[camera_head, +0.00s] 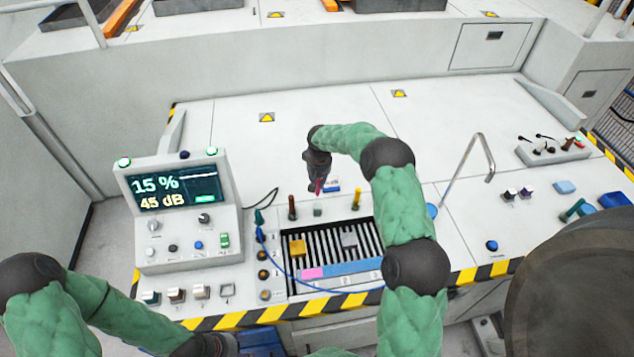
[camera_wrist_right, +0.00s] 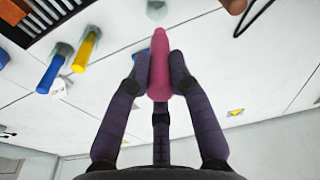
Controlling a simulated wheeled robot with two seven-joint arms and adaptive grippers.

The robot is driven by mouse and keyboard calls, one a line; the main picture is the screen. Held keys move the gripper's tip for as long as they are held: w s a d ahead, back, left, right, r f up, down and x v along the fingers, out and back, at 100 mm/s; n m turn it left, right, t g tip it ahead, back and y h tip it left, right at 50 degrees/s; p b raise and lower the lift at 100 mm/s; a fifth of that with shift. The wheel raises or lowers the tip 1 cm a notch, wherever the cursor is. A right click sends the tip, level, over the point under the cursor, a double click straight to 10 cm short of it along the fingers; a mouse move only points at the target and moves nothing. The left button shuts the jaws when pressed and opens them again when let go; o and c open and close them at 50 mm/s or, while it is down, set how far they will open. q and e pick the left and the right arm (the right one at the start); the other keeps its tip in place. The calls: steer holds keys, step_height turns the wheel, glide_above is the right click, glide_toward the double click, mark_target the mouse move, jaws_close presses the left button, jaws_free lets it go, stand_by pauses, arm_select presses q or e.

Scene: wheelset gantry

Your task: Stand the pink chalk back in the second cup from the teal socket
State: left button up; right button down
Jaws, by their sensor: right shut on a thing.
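My right gripper (camera_head: 318,178) hangs over the back of the console and is shut on the pink chalk (camera_wrist_right: 160,65), which sticks out beyond the fingertips. The chalk shows small in the head view (camera_head: 318,188), above an empty grey cup (camera_head: 317,210) and apart from it. The grey cup also shows ahead of the chalk tip in the right wrist view (camera_wrist_right: 156,9). It stands between the brown chalk (camera_head: 292,207) and the yellow chalk (camera_head: 356,200). A teal piece (camera_head: 259,217), apparently the socket, is left of the brown chalk. At the lower edge, only dark left-arm end parts show.
The blue chalk (camera_wrist_right: 50,75) stands beyond the yellow one. A slotted black tray (camera_head: 335,242) with small blocks lies in front of the cups. A display box (camera_head: 180,195) is at left; a bent metal rod (camera_head: 470,165) rises at right. Bare panel lies behind.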

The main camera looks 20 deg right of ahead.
stand_by(0.3)
steer(key=shift+f+b, duration=0.15)
steer(key=shift+b, duration=0.2)
step_height(320, 180, down, 10)
steer(key=b, duration=0.7)
steer(key=shift+r, duration=0.25)
steer(key=c, duration=1)
jaws_free()
steer(key=shift+c, duration=0.2)
step_height(320, 180, up, 12)
steer(key=s, duration=0.1)
steer(key=shift+s+a, duration=0.15)
steer(key=shift+s, duration=0.15)
